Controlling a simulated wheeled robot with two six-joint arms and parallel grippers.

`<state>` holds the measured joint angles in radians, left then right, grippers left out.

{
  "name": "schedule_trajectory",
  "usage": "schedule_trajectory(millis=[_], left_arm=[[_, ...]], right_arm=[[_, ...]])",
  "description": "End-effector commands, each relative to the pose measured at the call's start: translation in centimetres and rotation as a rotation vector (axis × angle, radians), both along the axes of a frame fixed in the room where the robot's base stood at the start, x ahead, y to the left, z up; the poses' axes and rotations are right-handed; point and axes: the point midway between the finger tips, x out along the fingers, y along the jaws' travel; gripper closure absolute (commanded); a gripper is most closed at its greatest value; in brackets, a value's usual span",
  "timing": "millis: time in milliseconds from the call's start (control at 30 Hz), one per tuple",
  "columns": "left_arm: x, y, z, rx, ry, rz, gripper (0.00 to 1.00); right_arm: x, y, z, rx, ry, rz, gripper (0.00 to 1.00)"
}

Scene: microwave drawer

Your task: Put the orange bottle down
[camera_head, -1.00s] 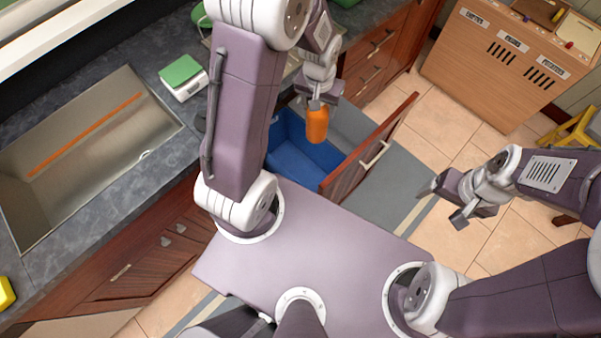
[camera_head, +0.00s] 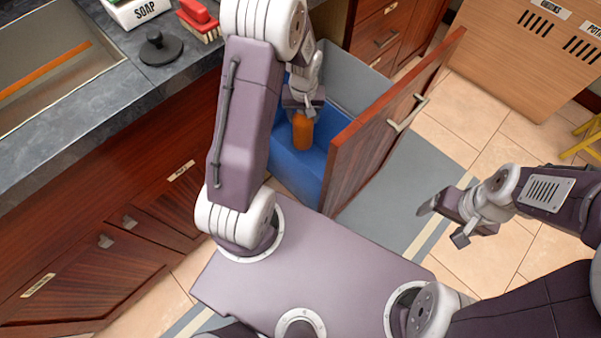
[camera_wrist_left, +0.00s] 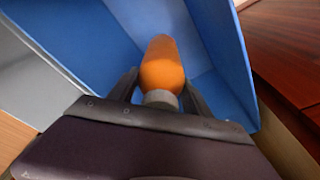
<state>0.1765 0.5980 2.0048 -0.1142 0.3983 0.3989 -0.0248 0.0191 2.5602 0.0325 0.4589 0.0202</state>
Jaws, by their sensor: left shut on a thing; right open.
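The orange bottle (camera_head: 302,131) hangs below my left gripper (camera_head: 303,104), which is shut on its grey neck end. It is over or inside the blue bin (camera_head: 296,175) of the pulled-out drawer. In the left wrist view the bottle (camera_wrist_left: 162,66) sits between the two fingers (camera_wrist_left: 160,97), with blue walls (camera_wrist_left: 225,50) around it. I cannot tell whether the bottle touches the bin's floor. My right gripper (camera_head: 452,220) is open and empty, over the floor at the right.
A grey bin (camera_head: 345,75) stands behind the blue one. The wooden drawer front (camera_head: 385,125) with its handle rises just right of both. The counter at the left holds a soap box (camera_head: 137,10), a red brush (camera_head: 197,14) and a black sink plug (camera_head: 160,48).

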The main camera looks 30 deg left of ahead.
Motion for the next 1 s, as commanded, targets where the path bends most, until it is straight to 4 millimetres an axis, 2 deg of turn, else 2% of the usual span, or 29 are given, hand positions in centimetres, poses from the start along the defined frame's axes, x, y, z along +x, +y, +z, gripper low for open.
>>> schedule_trajectory(millis=[33,133,467,700,900,1000], left_arm=[[0.0,0.3,-2.9,0.0,0.0,0.009,1.0],[0.1,0.7,-4.5,0.0,-0.001,0.022,1.0],[0.1,1.0,-5.7,-0.001,0.0,0.031,1.0],[0.0,1.0,-10.9,0.0,0.002,0.03,1.0],[0.1,1.0,-11.9,0.0,-0.001,0.031,1.0],[0.1,1.0,-13.6,-0.001,0.001,0.03,1.0]], right_arm=[[0.0,0.0,-2.7,0.0,0.0,0.0,0.21],[0.0,0.0,-4.0,0.0,0.0,0.0,0.21],[0.0,0.0,-4.8,0.0,-0.001,0.0,0.21],[0.0,0.0,-7.4,0.0,0.0,0.0,0.21],[0.0,0.0,-7.6,0.0,0.0,0.0,0.21],[0.0,0.0,-8.6,0.0,0.0,0.0,0.21]])
